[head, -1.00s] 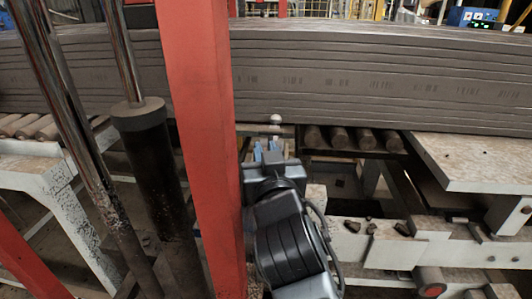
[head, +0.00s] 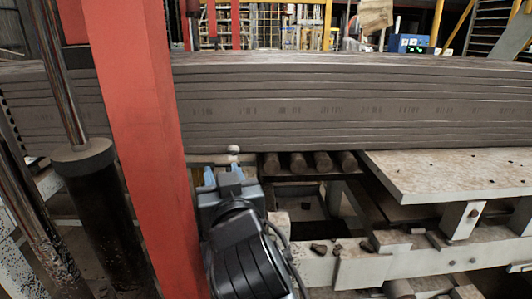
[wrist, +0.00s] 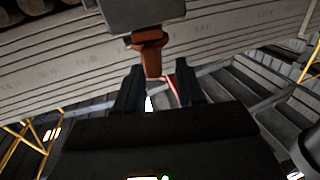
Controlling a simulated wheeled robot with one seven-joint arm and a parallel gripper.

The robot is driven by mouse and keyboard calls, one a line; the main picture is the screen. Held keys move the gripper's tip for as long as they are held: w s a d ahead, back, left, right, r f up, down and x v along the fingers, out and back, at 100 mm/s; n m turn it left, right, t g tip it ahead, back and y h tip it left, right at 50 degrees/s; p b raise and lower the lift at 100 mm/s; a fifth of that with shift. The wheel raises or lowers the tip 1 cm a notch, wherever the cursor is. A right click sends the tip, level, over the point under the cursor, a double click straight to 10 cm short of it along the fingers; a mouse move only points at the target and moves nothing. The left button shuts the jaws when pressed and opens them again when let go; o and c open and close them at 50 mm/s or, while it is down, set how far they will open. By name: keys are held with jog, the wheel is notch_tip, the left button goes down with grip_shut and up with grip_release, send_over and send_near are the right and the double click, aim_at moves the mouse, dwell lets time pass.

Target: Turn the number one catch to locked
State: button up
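In the wrist view, an orange-brown handle (wrist: 151,52) hangs from the underside of a grey block (wrist: 146,14); I take it for the catch. No number or lock marking is readable on it. My gripper (wrist: 159,68) is open, with its two dark fingers apart and the handle's lower end appearing between the tips. I cannot tell whether either finger touches it. In the head view, my gripper (head: 217,174) shows blue fingertips beside the red post, just below a small pale knob (head: 233,149). The orange handle cannot be made out there.
A red post (head: 158,150) stands close on the left of my arm. A dark cylinder (head: 95,210) is farther left. A long stack of grey slabs (head: 330,105) runs behind, above rollers (head: 322,162). A pale metal table (head: 440,172) lies to the right.

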notch_tip(320, 180, up, 2)
jog(key=shift+r, duration=0.1)
jog(key=s+d+r, duration=0.1)
jog(key=d+r, duration=0.2)
jog(key=d, duration=0.2)
jog(key=s+d+r+b, duration=0.1)
jog(key=s+d+r, duration=0.1)
jog(key=d, duration=0.4)
jog(key=shift+d+r, duration=0.15)
jog(key=shift+r, duration=0.7)
